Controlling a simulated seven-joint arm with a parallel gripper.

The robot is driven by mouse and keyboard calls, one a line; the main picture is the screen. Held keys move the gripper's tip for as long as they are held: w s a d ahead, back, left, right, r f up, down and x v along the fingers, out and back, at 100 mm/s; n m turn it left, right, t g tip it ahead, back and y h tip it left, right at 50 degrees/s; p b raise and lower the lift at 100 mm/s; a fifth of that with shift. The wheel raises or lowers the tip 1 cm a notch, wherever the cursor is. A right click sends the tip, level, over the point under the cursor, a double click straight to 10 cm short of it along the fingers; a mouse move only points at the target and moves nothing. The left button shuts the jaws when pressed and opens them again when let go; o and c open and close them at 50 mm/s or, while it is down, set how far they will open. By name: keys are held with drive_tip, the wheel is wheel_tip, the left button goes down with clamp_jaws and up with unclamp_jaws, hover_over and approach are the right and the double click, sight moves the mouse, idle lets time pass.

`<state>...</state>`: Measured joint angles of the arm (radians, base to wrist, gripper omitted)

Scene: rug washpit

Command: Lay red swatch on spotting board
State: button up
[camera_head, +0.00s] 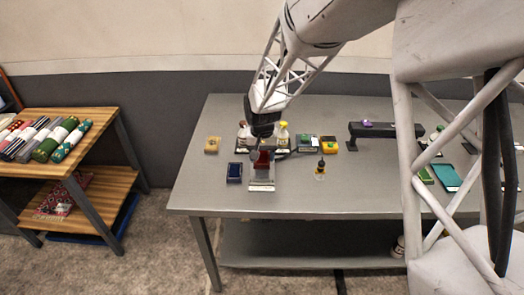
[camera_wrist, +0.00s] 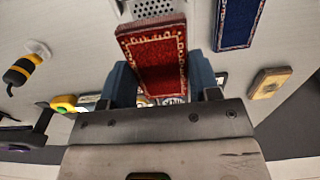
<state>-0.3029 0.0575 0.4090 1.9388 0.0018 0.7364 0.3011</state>
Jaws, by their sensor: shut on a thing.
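The red swatch (camera_wrist: 152,62), with a pale patterned border, is held between the two blue fingers of my gripper (camera_wrist: 161,80), which is shut on it. In the head view the red swatch (camera_head: 262,161) hangs below my gripper (camera_head: 263,143), over the far part of a pale metal board, which I take as the spotting board (camera_head: 261,187). In the wrist view part of the board's perforated surface (camera_wrist: 155,8) shows beyond the swatch. The swatch hides much of the board, and I cannot tell whether they touch.
A blue swatch (camera_head: 234,172) lies just left of the board, and a tan swatch (camera_head: 212,144) lies farther back left. Bottles (camera_head: 282,134) stand behind my gripper. A yellow-and-black tool (camera_head: 321,170) is to the right. The table front right of it is clear.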

drive_tip(key=shift+f, duration=1.4)
drive_tip(key=shift+f, duration=0.5)
idle(0.9)
idle(0.4)
drive_tip(key=o, duration=1)
drive_tip(key=shift+o, duration=0.5)
drive_tip(key=shift+o, duration=0.8)
drive_tip(key=shift+r, duration=0.15)
drive_tip(key=shift+r, duration=3.4)
